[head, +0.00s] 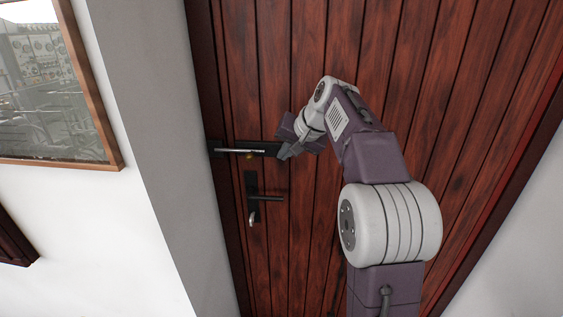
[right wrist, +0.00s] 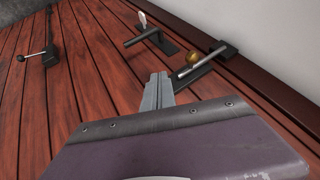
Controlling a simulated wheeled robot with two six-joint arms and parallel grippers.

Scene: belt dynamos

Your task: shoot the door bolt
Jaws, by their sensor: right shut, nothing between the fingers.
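The door bolt (head: 238,151) is a silver rod on a dark plate, lying across the left edge of the wooden door (head: 300,250). A brass knob (right wrist: 193,58) stands on the rod. In the right wrist view the rod's far end comes up close to a dark keeper (right wrist: 228,49) near the door's edge; I cannot tell whether it enters it. My right gripper (head: 284,154) is shut and empty at the bolt's right end, and its fingers (right wrist: 158,91) also show in the right wrist view, apart from the knob. My left gripper is out of view.
Below the bolt is a black door handle (head: 268,198) with a light key or thumb-turn (head: 253,219) under it. The right wrist view shows another dark lever fitting (right wrist: 38,54) on the door. A framed picture (head: 115,160) hangs on the left wall.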

